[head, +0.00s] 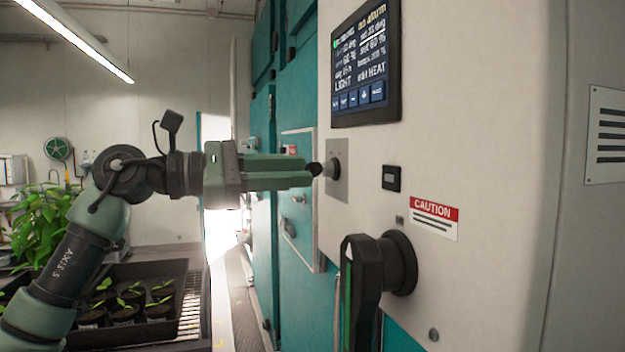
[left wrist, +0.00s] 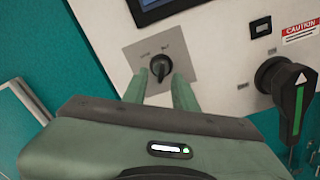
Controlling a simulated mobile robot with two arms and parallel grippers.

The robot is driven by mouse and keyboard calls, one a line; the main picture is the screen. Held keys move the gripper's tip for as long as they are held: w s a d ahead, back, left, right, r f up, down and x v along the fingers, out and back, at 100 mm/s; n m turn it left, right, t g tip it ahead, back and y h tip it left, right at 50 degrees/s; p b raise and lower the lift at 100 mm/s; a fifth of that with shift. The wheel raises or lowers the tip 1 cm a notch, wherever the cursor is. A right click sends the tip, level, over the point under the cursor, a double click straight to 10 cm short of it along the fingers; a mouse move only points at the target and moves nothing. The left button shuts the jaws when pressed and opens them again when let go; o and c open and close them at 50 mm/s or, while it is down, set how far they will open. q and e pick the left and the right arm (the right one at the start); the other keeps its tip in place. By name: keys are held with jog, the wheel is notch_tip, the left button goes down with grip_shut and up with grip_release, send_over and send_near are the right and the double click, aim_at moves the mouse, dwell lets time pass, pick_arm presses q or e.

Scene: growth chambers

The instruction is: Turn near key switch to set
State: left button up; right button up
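The near key switch (head: 331,168) is a small knob on a grey square plate (head: 341,185) on the white chamber panel. In the left wrist view its dark knob (left wrist: 160,66) stands in the middle of the plate, with two small labels above it. The right label seems to read "Set"; where the knob points is hard to tell. My left gripper (head: 313,172) reaches in from the left, level with the knob. In the left wrist view its two fingers (left wrist: 160,84) are apart, one each side of the knob, with a visible gap. My right gripper is not in view.
A display screen (head: 366,62) is above the switch. A black lever handle (head: 362,290) projects below it, near a caution label (head: 434,217) and a small black button box (head: 391,178). Teal doors (head: 300,92) stand behind. A tray of seedlings (head: 172,272) is at lower left.

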pick_arm(q)
jog(key=v, duration=0.3)
jog(key=shift+s+a+b, duration=0.1)
jog(key=shift+a+b, duration=0.2)
jog(key=shift+b, duration=0.1)
